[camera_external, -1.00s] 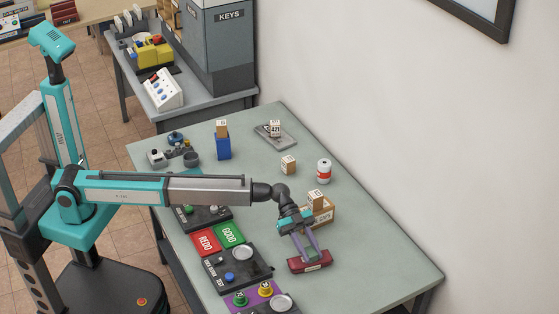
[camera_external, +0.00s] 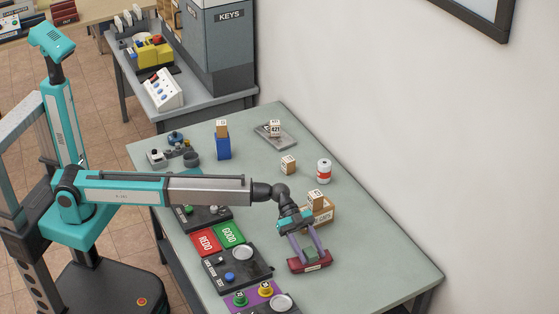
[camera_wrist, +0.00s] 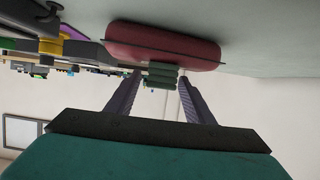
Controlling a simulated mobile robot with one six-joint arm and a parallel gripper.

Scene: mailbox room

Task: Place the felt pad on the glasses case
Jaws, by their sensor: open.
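The glasses case (camera_external: 312,267) is a dark red, rounded box lying on the grey-green table. It also shows at the top of the wrist view (camera_wrist: 163,45). The felt pad (camera_external: 310,253) is a small dark green, layered-looking block resting on the case near its middle. In the wrist view the pad (camera_wrist: 162,76) touches the case. My gripper (camera_external: 309,251) is open, with its fingers apart on either side of the pad. The gap between fingers and pad shows in the wrist view (camera_wrist: 158,84).
A wooden bin (camera_external: 322,217) holding a block stands just behind my gripper. A red-and-white can (camera_external: 324,171) and a numbered block (camera_external: 288,165) stand farther back. Control panels (camera_external: 238,269) line the left edge. The table's right side is clear.

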